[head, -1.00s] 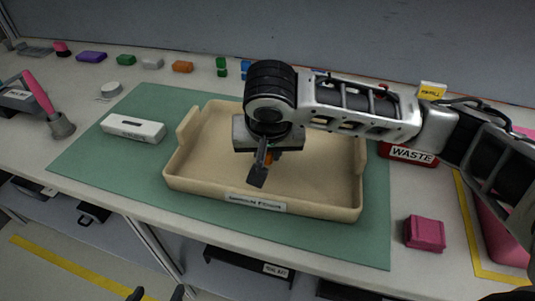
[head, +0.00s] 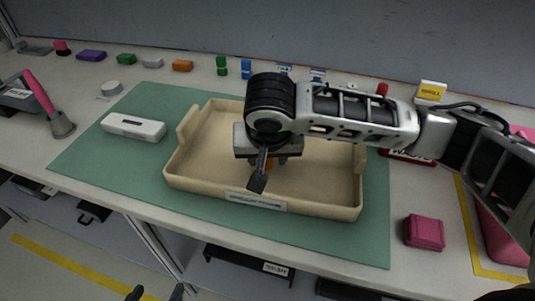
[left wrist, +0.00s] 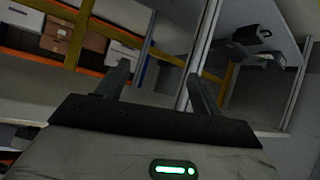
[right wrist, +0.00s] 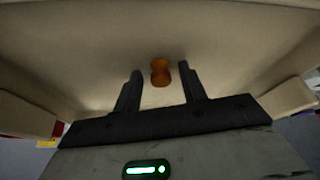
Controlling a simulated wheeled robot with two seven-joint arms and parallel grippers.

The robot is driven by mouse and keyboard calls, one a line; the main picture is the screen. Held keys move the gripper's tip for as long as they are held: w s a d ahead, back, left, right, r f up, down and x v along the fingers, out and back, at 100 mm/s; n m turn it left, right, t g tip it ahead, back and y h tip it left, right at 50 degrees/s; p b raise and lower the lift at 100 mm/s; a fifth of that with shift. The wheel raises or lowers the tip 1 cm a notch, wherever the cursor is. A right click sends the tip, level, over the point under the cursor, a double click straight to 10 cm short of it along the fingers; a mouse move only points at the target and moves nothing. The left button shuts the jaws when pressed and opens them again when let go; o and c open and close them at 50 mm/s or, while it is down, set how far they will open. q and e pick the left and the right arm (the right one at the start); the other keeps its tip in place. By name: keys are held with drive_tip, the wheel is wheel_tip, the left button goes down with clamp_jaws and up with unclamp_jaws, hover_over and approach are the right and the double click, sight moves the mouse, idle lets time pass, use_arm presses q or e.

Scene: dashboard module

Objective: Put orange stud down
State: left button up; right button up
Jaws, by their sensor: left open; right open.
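The orange stud (right wrist: 160,72) is in the tan tray (head: 190,187), against its floor in the right wrist view. Only a small orange part shows in the head view (head: 269,163), under my right gripper. My right gripper (right wrist: 160,77) is over the tray, pointing down. It is open, with a finger on each side of the stud and a visible gap to both. My left gripper (left wrist: 158,72) is open and empty. Only its fingertips show at the bottom edge of the head view (head: 156,293), in front of the bench.
The tray stands on a green mat (head: 90,152). A white box (head: 133,127) lies left of it. A pink block (head: 424,232) and a red bin labelled WASTE (head: 410,155) are to the right. Small colored blocks line the back.

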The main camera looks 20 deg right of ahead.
drive_tip(key=shift+r, duration=0.15)
use_arm(q)
drive_tip(key=shift+s+a+r+p, duration=0.1)
drive_tip(key=shift+a+r+p, duration=0.2)
drive_tip(key=shift+p, duration=0.95)
use_arm(e)
drive_tip(key=v, duration=1.2)
drive_tip(key=shift+r, duration=0.3)
use_arm(q)
drive_tip(key=shift+d, duration=0.1)
use_arm(e)
drive_tip(key=shift+s, duration=0.15)
